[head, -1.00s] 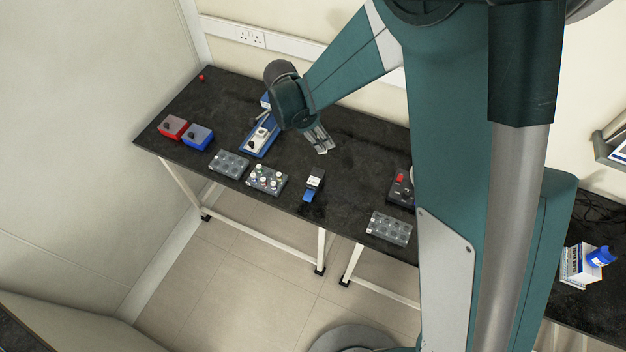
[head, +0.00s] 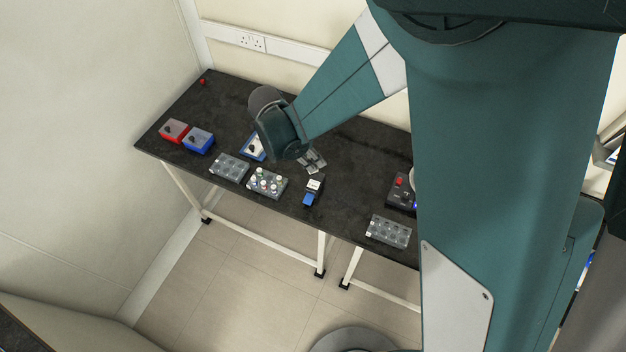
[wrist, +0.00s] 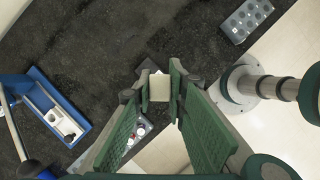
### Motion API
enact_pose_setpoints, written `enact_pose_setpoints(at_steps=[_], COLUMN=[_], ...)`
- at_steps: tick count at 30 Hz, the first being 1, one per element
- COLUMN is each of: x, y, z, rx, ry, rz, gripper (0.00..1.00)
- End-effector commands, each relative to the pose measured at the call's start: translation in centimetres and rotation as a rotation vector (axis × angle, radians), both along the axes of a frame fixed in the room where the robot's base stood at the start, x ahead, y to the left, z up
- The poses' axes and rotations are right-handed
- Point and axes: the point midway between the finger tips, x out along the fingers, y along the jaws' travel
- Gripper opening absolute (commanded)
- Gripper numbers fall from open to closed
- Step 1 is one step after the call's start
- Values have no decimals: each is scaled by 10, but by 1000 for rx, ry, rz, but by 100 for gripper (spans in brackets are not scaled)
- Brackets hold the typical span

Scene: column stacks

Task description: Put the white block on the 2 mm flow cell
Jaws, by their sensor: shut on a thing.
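My gripper (head: 312,162) is over the bench, shut on a pale white block (wrist: 159,88) held between its fingertips in the wrist view. In the head view the block is too small to make out clearly at the fingertips. In the wrist view the fingers and block hide much of what lies beneath.
A rack with several vials (head: 267,182) and an emptier rack (head: 229,167) stand left of the black unit. Red (head: 173,130) and blue (head: 198,140) boxes are farther left. A blue tray (wrist: 55,107) is partly behind my arm. Another rack (head: 388,231) stands right.

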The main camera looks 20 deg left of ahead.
Motion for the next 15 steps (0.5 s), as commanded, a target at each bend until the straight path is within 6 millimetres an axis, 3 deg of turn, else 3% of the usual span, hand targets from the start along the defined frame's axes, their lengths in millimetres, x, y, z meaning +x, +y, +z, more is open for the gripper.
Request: enact_pose_setpoints(at_steps=[15], x=[0], y=[0], z=[-49], rx=[0], ry=[0], rz=[0], gripper=[7])
